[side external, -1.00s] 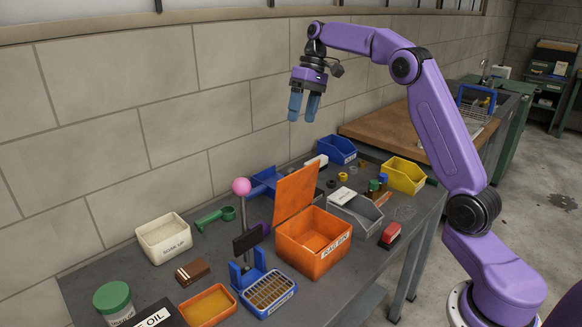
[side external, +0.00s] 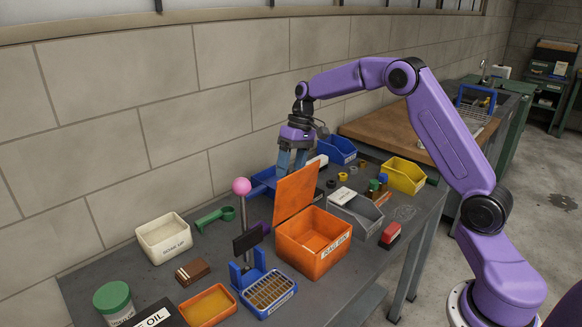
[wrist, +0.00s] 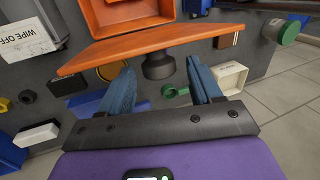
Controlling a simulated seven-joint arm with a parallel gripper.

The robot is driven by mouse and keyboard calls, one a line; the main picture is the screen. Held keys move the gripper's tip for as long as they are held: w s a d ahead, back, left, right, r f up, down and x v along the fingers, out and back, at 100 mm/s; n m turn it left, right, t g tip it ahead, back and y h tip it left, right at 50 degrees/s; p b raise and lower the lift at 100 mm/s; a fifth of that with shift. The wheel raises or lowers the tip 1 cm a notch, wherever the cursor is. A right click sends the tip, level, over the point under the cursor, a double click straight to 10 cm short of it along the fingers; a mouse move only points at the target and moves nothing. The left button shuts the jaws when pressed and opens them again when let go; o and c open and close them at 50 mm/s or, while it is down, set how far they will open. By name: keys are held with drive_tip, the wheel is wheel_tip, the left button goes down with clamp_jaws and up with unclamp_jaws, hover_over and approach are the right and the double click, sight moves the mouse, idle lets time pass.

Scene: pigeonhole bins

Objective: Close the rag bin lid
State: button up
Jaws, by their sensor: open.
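The orange rag bin (side external: 315,252) stands on the grey bench with its lid (side external: 297,192) raised upright at its back edge. The bin's opening faces up and its inside looks empty. In the wrist view the lid (wrist: 150,47) crosses ahead of my fingers, with the bin (wrist: 125,14) beyond it. A dark round knob (wrist: 158,67) is on the lid's near face, between and ahead of my fingertips. My gripper (side external: 291,163) is open and empty, behind the lid on the wall side, its fingertips partly hidden. The two blue fingers (wrist: 162,82) are spread in the wrist view.
A blue bin (side external: 263,182) lies close behind the lid. A stand with a pink ball (side external: 241,186) rises left of the rag bin. A grey bin (side external: 356,213) and a red block (side external: 390,232) are at right. A white soak tray (side external: 164,238) sits left.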

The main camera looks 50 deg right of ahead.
sight(308, 176)
clamp_jaws()
drive_tip(key=shift+s, duration=0.2)
drive_tip(key=shift+s+t, duration=0.7)
drive_tip(key=shift+s, duration=0.25)
drive_tip(key=shift+s+f, duration=0.2)
drive_tip(key=shift+s, duration=0.75)
drive_tip(key=shift+s+f, duration=0.15)
drive_tip(key=shift+s, duration=0.75)
drive_tip(key=shift+s+a+f+t, duration=0.1)
drive_tip(key=shift+s+f+t, duration=0.3)
drive_tip(key=shift+s, duration=0.4)
drive_tip(key=shift+s+f+t, duration=0.3)
drive_tip(key=shift+s+f, duration=0.05)
drive_tip(key=shift+s, duration=0.4)
